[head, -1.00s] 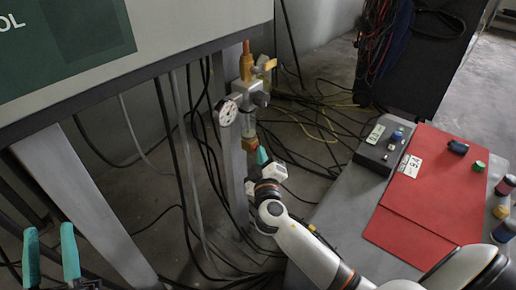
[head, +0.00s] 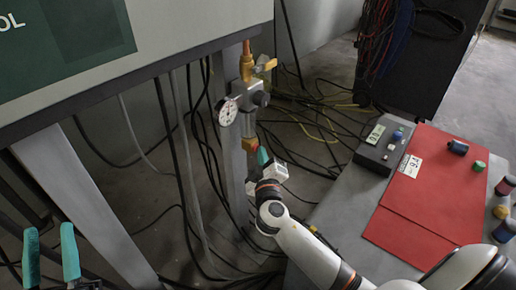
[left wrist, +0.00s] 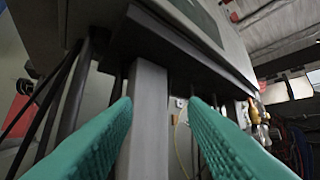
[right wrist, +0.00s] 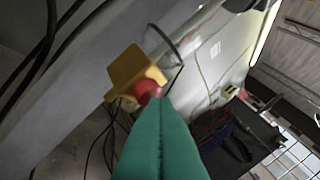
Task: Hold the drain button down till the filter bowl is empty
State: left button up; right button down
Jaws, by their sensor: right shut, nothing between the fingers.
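The filter bowl (head: 248,126) hangs below the valve block beside the grey post in the head view, with a brass fitting (head: 250,144) at its bottom. Its level is too small to read. In the right wrist view the clear bowl (right wrist: 168,42) shows above the brass fitting (right wrist: 133,73), with the red drain button (right wrist: 147,90) beneath. My right gripper (head: 263,157) is shut and empty just under the fitting. Its green tip (right wrist: 157,102) overlaps the red button and appears to touch it; I cannot tell how far the button is pressed. My left gripper (head: 50,250) is open and empty.
A round gauge (head: 228,112) and a yellow valve handle (head: 266,65) sit above the bowl. The grey post (head: 229,165) and hanging cables are close by. A grey bench with a red mat (head: 400,215), control box (head: 384,145) and several small rollers stands at right.

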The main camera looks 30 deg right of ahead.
pick_arm(q)
jog(key=shift+s, duration=0.1)
pick_arm(e)
jog(key=shift+s+d, duration=0.25)
jog(key=shift+s, duration=0.4)
pick_arm(q)
jog(key=shift+r, duration=0.1)
jog(key=shift+s+r+t+h, duration=0.3)
jog(key=shift+s+r+t, duration=0.1)
jog(key=shift+r+t, duration=0.15)
pick_arm(e)
jog(key=s, duration=0.1)
jog(key=s+d, duration=0.1)
jog(key=s, duration=0.1)
jog(key=s+d, duration=0.1)
jog(key=shift+s, duration=0.3)
pick_arm(q)
jog(key=shift+f, duration=0.15)
